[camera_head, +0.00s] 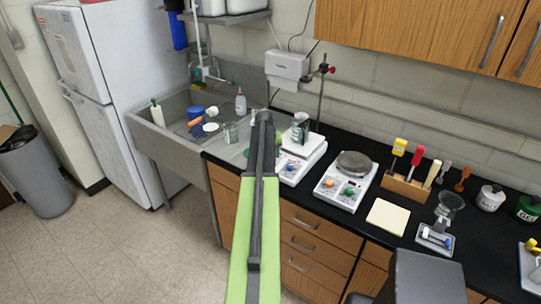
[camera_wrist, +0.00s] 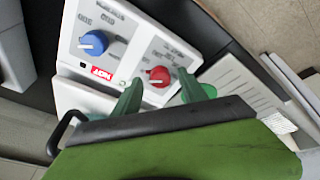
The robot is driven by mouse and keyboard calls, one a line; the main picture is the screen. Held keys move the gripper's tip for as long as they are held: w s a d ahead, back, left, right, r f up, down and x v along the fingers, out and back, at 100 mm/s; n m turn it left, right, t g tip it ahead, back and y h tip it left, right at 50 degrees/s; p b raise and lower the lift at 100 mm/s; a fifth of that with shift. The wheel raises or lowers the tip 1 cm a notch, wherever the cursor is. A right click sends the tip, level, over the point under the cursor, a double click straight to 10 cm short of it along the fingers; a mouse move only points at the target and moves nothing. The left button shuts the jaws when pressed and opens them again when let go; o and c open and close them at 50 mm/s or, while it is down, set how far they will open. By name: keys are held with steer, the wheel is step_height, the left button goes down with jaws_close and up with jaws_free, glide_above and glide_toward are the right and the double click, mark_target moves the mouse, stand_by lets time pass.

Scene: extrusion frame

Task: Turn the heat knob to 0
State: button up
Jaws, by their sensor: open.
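In the wrist view, a white control panel (camera_wrist: 128,48) carries a blue knob (camera_wrist: 93,42) and a red knob (camera_wrist: 159,77). The print around both is too blurred to read, so I cannot tell the settings. My gripper (camera_wrist: 163,88) is open, with one green finger on each side of the red knob; I cannot tell whether they touch it. In the head view, the left white hot-plate unit (camera_head: 306,154) is partly hidden behind my arm, and my gripper cannot be made out clearly there.
A second hot-plate unit (camera_head: 335,192) with a grey round top stands to the right. A metal stand (camera_head: 321,98) rises behind the left unit. The sink (camera_head: 170,137) lies to the left. A wooden tool rack (camera_head: 405,188) and a pale square pad (camera_head: 388,216) are farther right.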

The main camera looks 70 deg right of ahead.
steer(key=p+v, duration=1.4)
steer(key=v, duration=0.2)
